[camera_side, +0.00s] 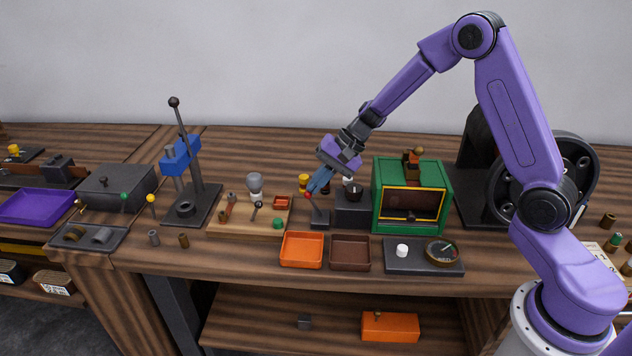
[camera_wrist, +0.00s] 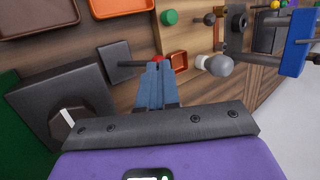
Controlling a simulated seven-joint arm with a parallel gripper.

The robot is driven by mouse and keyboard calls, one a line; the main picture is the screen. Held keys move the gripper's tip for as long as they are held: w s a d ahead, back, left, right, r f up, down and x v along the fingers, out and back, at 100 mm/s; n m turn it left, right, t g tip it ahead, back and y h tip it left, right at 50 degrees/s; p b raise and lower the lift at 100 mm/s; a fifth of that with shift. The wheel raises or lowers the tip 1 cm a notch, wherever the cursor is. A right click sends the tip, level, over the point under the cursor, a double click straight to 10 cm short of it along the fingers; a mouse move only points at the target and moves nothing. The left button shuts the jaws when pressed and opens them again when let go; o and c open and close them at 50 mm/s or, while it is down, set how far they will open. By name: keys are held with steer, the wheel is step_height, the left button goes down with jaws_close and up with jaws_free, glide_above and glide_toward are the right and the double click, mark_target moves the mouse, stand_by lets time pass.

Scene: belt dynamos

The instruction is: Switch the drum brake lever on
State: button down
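A small lever with a red ball knob (camera_side: 308,195) rises from a dark grey base block (camera_side: 319,219) in the middle of the bench; I take it for the brake lever. In the wrist view its dark rod runs right from the base block (camera_wrist: 115,63) to the red knob (camera_wrist: 157,58). My gripper (camera_side: 314,190) has blue fingers pointing down at the knob. In the wrist view the fingertips (camera_wrist: 155,66) are together, right at the knob and partly covering it. I cannot tell whether they touch it. The fingers look shut with nothing between them.
A dark box with a round top (camera_side: 352,208) and a green-framed cabinet (camera_side: 378,200) stand close on the right. A wooden board with small parts (camera_side: 222,216) lies left. Orange (camera_side: 302,250) and brown (camera_side: 350,252) trays lie in front. A tall lever press (camera_side: 180,150) stands farther left.

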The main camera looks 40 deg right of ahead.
steer(key=shift+s+f, duration=0.35)
steer(key=shift+s, duration=0.1)
steer(key=w+a+r+v, duration=0.1)
steer(key=w+r+v, duration=0.1)
steer(key=v, duration=1.2)
steer(key=s+a+f+n+g+h, duration=0.1)
steer(key=s+a+n+g, duration=0.1)
steer(key=s+a+n, duration=0.5)
steer(key=s+a+f+n+g+h, duration=0.1)
steer(key=s+a+n+g, duration=0.1)
steer(key=s, duration=0.9)
steer(key=s+d+f+n+h, duration=0.1)
steer(key=s+d+n+h, duration=0.1)
steer(key=s+n, duration=0.4)
steer(key=s+d+f+n+h, duration=0.2)
steer(key=s+n, duration=0.3)
steer(key=s, duration=0.5)
steer(key=shift+n+t, duration=0.4)
steer(key=shift+s+d, duration=0.1)
